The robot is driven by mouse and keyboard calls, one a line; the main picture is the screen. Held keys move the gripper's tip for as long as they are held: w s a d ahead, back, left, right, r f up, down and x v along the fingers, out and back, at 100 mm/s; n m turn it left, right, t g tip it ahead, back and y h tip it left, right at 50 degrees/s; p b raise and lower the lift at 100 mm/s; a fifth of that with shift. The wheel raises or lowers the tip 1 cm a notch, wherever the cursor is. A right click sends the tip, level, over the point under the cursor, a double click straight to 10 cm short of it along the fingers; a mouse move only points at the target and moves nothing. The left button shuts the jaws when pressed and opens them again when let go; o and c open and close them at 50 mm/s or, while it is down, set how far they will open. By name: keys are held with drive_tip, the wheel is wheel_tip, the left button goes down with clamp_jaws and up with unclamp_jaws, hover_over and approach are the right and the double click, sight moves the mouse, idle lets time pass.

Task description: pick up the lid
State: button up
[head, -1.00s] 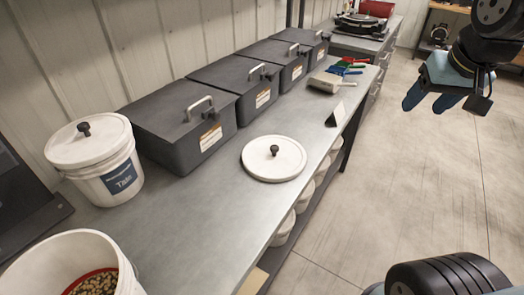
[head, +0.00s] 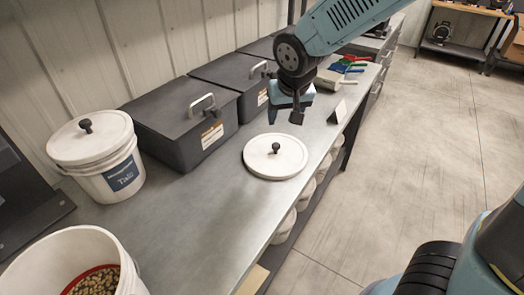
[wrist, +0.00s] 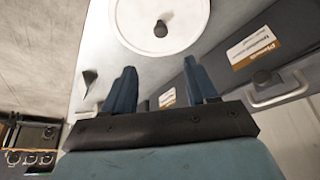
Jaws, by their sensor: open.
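A round white lid (head: 268,163) with a black knob (head: 276,147) lies flat on the grey metal bench. My gripper (head: 284,118) is above the bench, just beyond the lid and apart from it. In the wrist view the two blue fingers of my gripper (wrist: 163,85) are spread and nothing is between them. The lid also shows in the wrist view (wrist: 185,30), ahead of the fingers and cut by the top edge, with its knob (wrist: 160,28) visible.
A lidded white bucket (head: 104,174) stands at the left, and an open bucket (head: 45,255) with brown contents stands at the front left. Dark lidded bins (head: 165,118) line the wall. A small white card (head: 337,112) stands near the bench edge. The bench (head: 200,220) in front of the lid is clear.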

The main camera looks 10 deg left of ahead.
sight(276, 144)
drive_tip(key=shift+x, duration=7)
drive_tip(key=shift+s, duration=0.15)
drive_tip(key=shift+c, duration=0.2)
clamp_jaws()
